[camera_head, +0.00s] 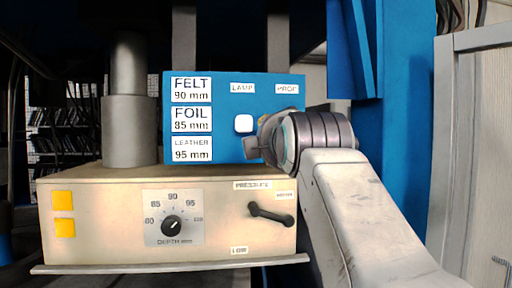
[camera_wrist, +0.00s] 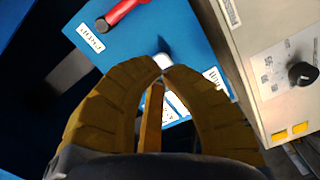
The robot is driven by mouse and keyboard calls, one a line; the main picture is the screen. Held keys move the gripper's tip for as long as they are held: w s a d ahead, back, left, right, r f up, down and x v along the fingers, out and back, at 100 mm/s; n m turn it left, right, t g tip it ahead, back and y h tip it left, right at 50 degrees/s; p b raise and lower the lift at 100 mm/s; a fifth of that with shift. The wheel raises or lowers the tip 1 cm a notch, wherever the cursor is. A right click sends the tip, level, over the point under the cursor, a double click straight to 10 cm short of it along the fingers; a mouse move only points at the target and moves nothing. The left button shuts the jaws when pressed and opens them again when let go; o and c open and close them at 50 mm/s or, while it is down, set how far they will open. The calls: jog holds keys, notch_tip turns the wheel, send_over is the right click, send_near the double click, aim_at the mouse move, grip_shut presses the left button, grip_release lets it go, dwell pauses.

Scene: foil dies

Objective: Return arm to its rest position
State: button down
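My arm reaches in from the lower right. I cannot tell whether my gripper touches the panel.
A red handle (camera_wrist: 122,12) is near the PROP label (camera_wrist: 90,38). A blue column (camera_head: 405,120) stands right.

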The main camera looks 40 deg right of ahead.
dwell(0.3)
notch_tip(320, 180, down, 31)
jog(key=s+a+m+g+y, duration=0.3)
jog(key=m+g+y, duration=0.35)
jog(key=m, duration=0.65)
jog(key=s+a+f+n+g+y+p, duration=0.2)
jog(key=s+a+f+n+g, duration=0.2)
jog(key=s+a+f, duration=0.9)
jog(key=shift+s+a+f+g, duration=0.4)
jog(key=shift+a+f+g, duration=0.55)
jog(key=shift+a, duration=0.35)
